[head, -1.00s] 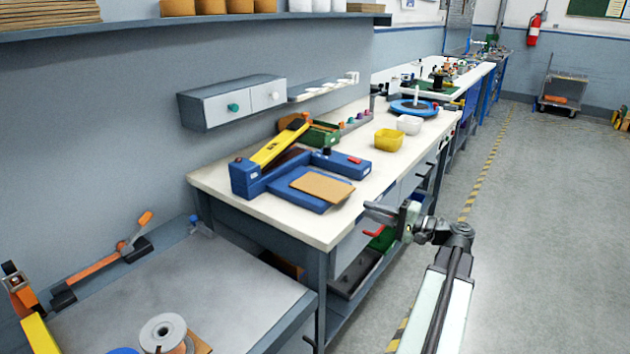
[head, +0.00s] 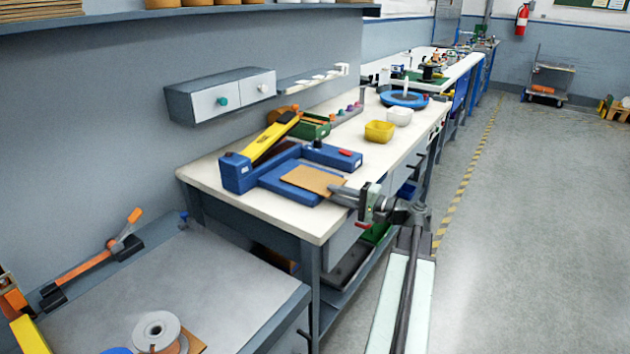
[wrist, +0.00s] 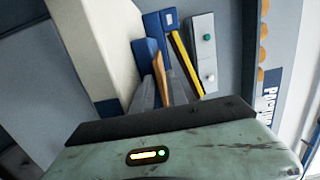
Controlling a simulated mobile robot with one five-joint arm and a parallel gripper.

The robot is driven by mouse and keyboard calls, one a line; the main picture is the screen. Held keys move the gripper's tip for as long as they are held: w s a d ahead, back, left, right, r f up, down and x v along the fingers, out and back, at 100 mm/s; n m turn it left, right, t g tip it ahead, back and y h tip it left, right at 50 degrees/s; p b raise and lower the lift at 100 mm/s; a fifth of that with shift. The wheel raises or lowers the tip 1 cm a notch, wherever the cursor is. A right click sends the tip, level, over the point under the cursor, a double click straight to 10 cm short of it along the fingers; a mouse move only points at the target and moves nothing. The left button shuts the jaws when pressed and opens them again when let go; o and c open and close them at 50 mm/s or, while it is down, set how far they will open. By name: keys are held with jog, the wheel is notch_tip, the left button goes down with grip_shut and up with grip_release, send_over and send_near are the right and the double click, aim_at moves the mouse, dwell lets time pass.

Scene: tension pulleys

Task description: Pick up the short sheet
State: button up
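The short sheet, a flat tan-brown piece (head: 308,178), lies on the low blue bed of a blue device (head: 240,174) on the white-topped bench. My gripper (head: 340,191) is at the sheet's right edge in the head view. In the wrist view the brown sheet (wrist: 159,72) shows edge-on between the two grey fingers (wrist: 163,95). The fingers look apart, one on each side of it. Whether they touch the sheet cannot be told. The device's yellow arm (head: 270,138) is raised.
A yellow bin (head: 379,131) and a white bin (head: 399,116) stand farther along the bench. A grey table (head: 190,285) with a spool (head: 157,331) is at the front left. A drawer unit (head: 222,94) is on the wall. The floor at right is open.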

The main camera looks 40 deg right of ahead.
grip_shut()
notch_tip(320, 180, up, 10)
jog(key=p, duration=1)
